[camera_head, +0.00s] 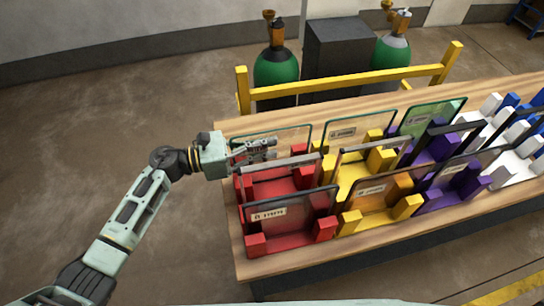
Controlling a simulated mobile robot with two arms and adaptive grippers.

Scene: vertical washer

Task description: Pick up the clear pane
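My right gripper is not in view.
A labelled pane (300,212) stands at the front of the red rack. Yellow (352,178), purple (465,185) and white racks (505,135) with more panes continue rightward along the wooden table (262,262). A yellow rail (345,82) and green gas cylinders (276,68) stand behind.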

